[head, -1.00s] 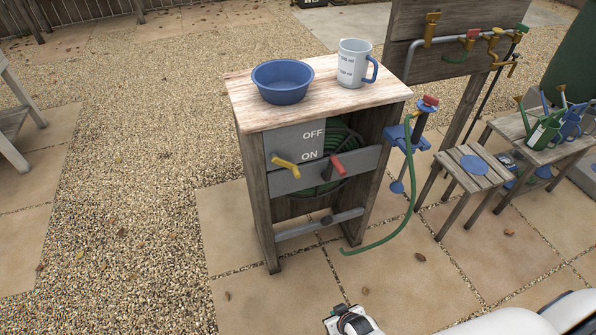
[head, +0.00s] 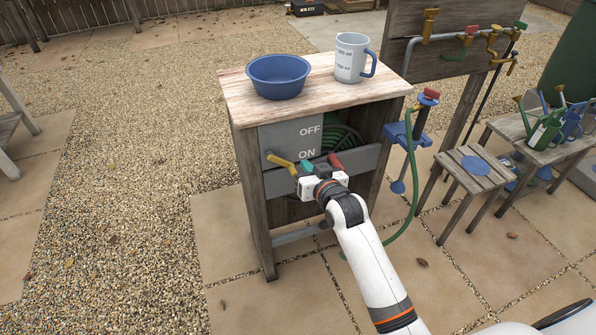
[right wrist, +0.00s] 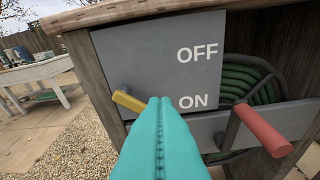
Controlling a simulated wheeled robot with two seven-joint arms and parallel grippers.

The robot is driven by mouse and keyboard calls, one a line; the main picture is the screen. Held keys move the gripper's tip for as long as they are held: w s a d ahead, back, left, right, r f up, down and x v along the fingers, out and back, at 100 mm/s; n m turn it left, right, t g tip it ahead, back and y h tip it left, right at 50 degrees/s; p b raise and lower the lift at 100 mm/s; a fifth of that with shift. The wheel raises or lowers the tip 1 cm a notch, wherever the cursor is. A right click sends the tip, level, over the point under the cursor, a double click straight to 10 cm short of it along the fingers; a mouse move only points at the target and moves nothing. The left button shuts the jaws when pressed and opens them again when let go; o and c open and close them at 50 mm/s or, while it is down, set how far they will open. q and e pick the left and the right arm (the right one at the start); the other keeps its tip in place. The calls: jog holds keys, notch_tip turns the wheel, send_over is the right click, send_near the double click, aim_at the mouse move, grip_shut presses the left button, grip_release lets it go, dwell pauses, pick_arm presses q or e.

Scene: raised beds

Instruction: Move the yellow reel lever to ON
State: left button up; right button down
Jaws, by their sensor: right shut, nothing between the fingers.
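The yellow reel lever (head: 281,161) sits on the front of the wooden reel stand, at the lower left of a grey panel (head: 289,135) marked OFF above ON. In the right wrist view the yellow lever (right wrist: 130,101) slants down to the right, its right end near the ON label. My right gripper (head: 307,167) is shut and empty, with teal fingers just right of the lever. In the right wrist view the shut fingers (right wrist: 160,104) overlap the lever's right end; I cannot tell whether they touch. My left gripper is not in view.
A red lever (head: 336,162) is close to the right of my right gripper. A green hose reel (right wrist: 240,85) sits inside the stand. A blue bowl (head: 278,77) and a measuring jug (head: 351,58) stand on top. A hose post (head: 424,103) is at the right.

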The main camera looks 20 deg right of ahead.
send_over(294, 175)
jog(key=d, duration=0.1)
jog(key=f, duration=0.1)
jog(key=shift+s+a+f+b, duration=0.1)
jog(key=shift+s+f+b, duration=0.1)
jog(key=shift+f, duration=0.9)
jog(key=shift+s+f+b, duration=0.15)
jog(key=shift+s+f, duration=0.05)
jog(key=shift+f, duration=0.85)
jog(key=shift+f, duration=0.2)
jog(key=shift+a+f+m, duration=0.15)
jog(key=shift+f+m, duration=0.15)
jog(key=shift+f, duration=0.1)
jog(key=shift+s+a+m+y, duration=0.1)
jog(key=shift+m+y, duration=0.2)
jog(key=shift+f, duration=0.3)
